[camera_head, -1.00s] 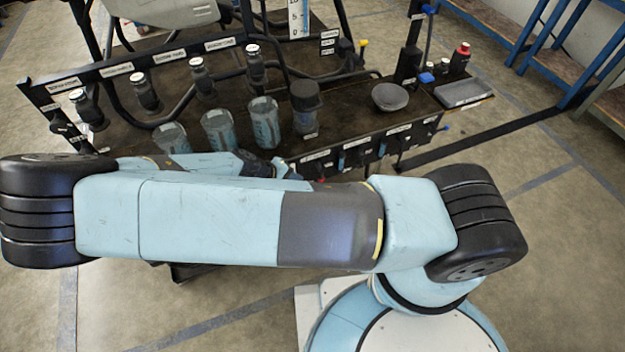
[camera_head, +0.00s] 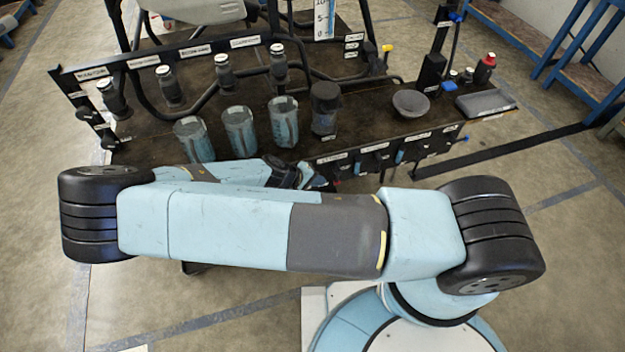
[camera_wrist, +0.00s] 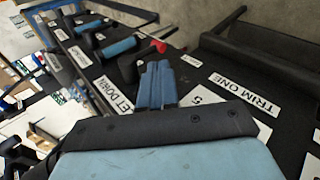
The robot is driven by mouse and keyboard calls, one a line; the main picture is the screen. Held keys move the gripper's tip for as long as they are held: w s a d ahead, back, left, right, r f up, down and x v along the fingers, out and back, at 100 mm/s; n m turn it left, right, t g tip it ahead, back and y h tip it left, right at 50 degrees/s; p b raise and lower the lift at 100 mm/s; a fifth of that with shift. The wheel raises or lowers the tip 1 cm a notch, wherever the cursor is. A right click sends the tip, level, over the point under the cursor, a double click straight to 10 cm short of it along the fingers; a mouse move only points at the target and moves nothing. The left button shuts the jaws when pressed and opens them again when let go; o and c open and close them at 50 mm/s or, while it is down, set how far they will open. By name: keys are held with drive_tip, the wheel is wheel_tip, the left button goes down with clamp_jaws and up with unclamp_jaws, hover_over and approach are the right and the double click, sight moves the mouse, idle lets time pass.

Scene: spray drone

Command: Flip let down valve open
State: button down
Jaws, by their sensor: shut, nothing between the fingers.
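The let down valve (camera_wrist: 128,67) shows in the wrist view as a black body on the dark panel, just beyond my fingertips. A red-tipped lever (camera_wrist: 158,46) stands out beside it. The label reading "ET DOWN" (camera_wrist: 110,95), its first letter cut off, is left of my fingers. My gripper (camera_wrist: 155,68) is shut and empty, its blue-grey fingers together close to the valve; I cannot tell if they touch it.
More valves with blue handles (camera_wrist: 120,47) line the panel edge. A "TRIM ONE" label (camera_wrist: 245,93) lies to the right. On the bench stand beakers (camera_head: 239,130), a dark lidded jar (camera_head: 325,108), a bowl (camera_head: 410,103) and a grey tray (camera_head: 486,103). Blue-framed shelving (camera_head: 560,50) stands right.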

sight(334, 182)
drive_tip(key=x, duration=0.5)
drive_tip(key=shift+w+d+f, duration=0.15)
drive_tip(key=shift+d+f, duration=0.1)
drive_tip(key=shift+a, duration=0.2)
drive_tip(key=shift+d, duration=0.2)
